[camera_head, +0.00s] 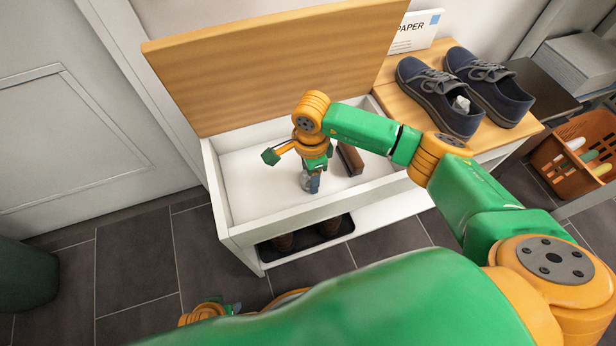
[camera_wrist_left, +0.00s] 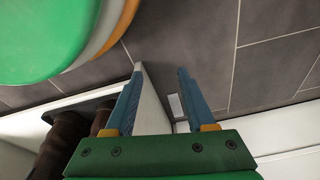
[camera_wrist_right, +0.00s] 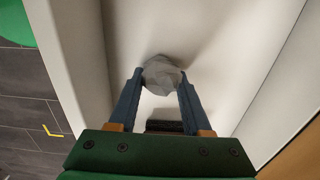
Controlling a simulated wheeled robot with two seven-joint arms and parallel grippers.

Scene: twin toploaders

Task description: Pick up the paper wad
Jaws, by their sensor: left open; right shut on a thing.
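A grey crumpled wad (camera_wrist_right: 161,75) sits between the fingertips of my right gripper (camera_wrist_right: 160,88) in the right wrist view. My right gripper (camera_head: 312,184) is shut on it and points down inside the white bench compartment (camera_head: 245,190). In the head view the wad (camera_head: 305,181) is mostly hidden by the fingers. I cannot tell whether it touches the compartment floor. A second whitish crumpled piece (camera_head: 461,104) lies in the opening of a navy shoe (camera_head: 440,97) on the bench top. My left gripper (camera_wrist_left: 158,85) is open and empty, low in front of the bench.
A brown brush (camera_head: 349,158) lies in the compartment beside the right gripper. The wooden lid (camera_head: 270,70) stands open behind it. Dark brown shoes (camera_head: 284,243) stand on a tray below. An orange basket (camera_head: 575,160) is at the right. A PAPER sign (camera_head: 414,32) stands behind the navy shoes.

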